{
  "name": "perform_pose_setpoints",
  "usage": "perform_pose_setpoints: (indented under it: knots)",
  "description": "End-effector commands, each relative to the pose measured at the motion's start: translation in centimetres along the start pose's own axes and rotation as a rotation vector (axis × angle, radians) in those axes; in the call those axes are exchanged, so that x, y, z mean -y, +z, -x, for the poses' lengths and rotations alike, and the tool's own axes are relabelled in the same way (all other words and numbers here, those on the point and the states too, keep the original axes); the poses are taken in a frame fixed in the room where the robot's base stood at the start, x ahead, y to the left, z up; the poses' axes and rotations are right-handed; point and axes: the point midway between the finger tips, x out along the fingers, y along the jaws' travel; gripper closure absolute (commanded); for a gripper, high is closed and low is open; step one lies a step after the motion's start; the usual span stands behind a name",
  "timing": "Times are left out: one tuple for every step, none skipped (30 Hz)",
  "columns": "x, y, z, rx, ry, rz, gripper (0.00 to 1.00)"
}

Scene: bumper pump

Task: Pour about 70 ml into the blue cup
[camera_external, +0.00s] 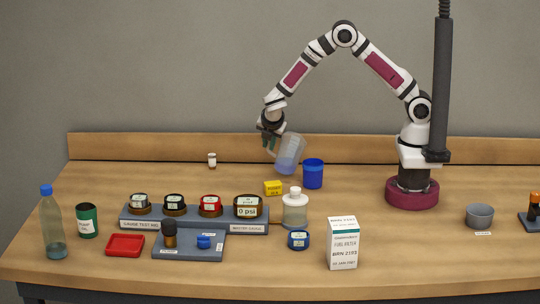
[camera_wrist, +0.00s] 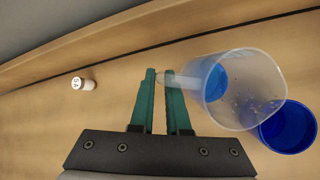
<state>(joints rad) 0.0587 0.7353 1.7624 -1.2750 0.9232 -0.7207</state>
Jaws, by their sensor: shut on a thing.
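The blue cup (camera_external: 313,174) stands upright on the table, left of my arm's base; it also shows in the wrist view (camera_wrist: 288,128). My gripper (camera_external: 271,142) is shut on the handle of a clear jug (camera_external: 291,150). The fingertips (camera_wrist: 162,76) pinch the handle in the wrist view. The jug (camera_wrist: 245,90) is tilted and held above the table, just left of the blue cup. Blue liquid shows low in the jug, and small specks show on its wall in the wrist view. No stream is visible. The level inside the cup cannot be told.
A rack of gauges (camera_external: 195,214) lies left. A white carton (camera_external: 342,243) stands at the front. A small white bottle (camera_wrist: 84,83) stands at the back left.

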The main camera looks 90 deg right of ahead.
Motion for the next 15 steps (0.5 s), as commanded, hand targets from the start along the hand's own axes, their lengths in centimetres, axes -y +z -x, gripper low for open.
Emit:
perform_pose_setpoints:
  knots:
    - [-0.4,0.0,-0.4,-0.024,-0.037,-0.003,1.0]
    - [-0.6,-0.1,-0.6,-0.04,-0.062,0.001,1.0]
    - [-0.8,-0.2,-0.9,-0.059,-0.098,0.005,1.0]
    - [-0.9,-0.4,-1.1,-0.078,-0.122,0.01,1.0]
    - [-1.1,-0.5,-1.3,-0.09,-0.147,0.013,1.0]
    - [-1.3,-0.6,-1.6,-0.11,-0.179,0.02,1.0]
    - [-1.4,-0.7,-1.8,-0.124,-0.201,0.023,1.0]
    - [-1.6,-0.9,-1.9,-0.135,-0.222,0.025,1.0]
    - [-1.8,-1.0,-2.1,-0.152,-0.246,0.027,1.0]
    - [-1.9,-1.1,-2.2,-0.164,-0.261,0.03,1.0]
    - [-2.0,-1.2,-2.3,-0.17,-0.274,0.031,1.0]
    - [-2.1,-1.3,-2.4,-0.178,-0.289,0.034,1.0]
    - [-2.1,-1.3,-2.5,-0.183,-0.296,0.037,1.0]
    - [-2.2,-1.4,-2.5,-0.188,-0.304,0.036,1.0]
    - [-2.2,-1.4,-2.6,-0.194,-0.312,0.039,1.0]
